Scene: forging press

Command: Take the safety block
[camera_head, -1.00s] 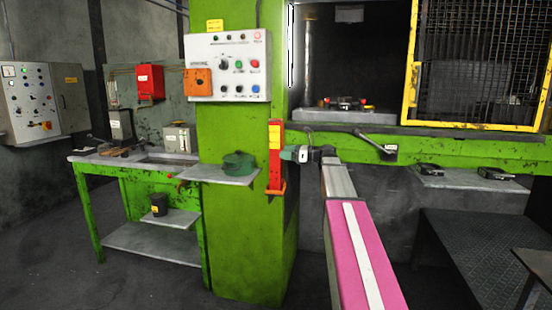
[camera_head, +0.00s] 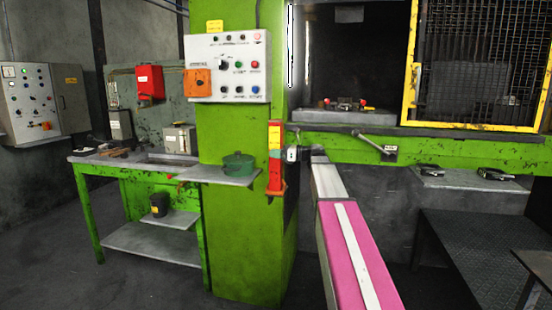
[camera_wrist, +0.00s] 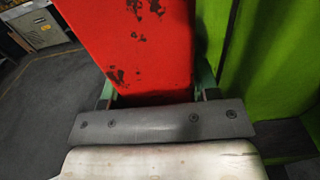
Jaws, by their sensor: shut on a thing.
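The safety block is a tall red block (camera_head: 275,168) with a yellow label. It stands upright at the right side of the green press column, in an orange-red holder (camera_head: 277,190). My gripper (camera_head: 288,154) is at its right side, about mid-height. In the wrist view, the block's worn red face (camera_wrist: 135,45) fills the upper middle, between the green fingers of my gripper (camera_wrist: 155,88). The gripper is shut on it. The finger ends and the lower block are hidden behind the grey gripper body.
The green column (camera_head: 235,240) is close beside the block. A lever (camera_head: 375,144) and a grey ledge (camera_head: 465,181) are on the right.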

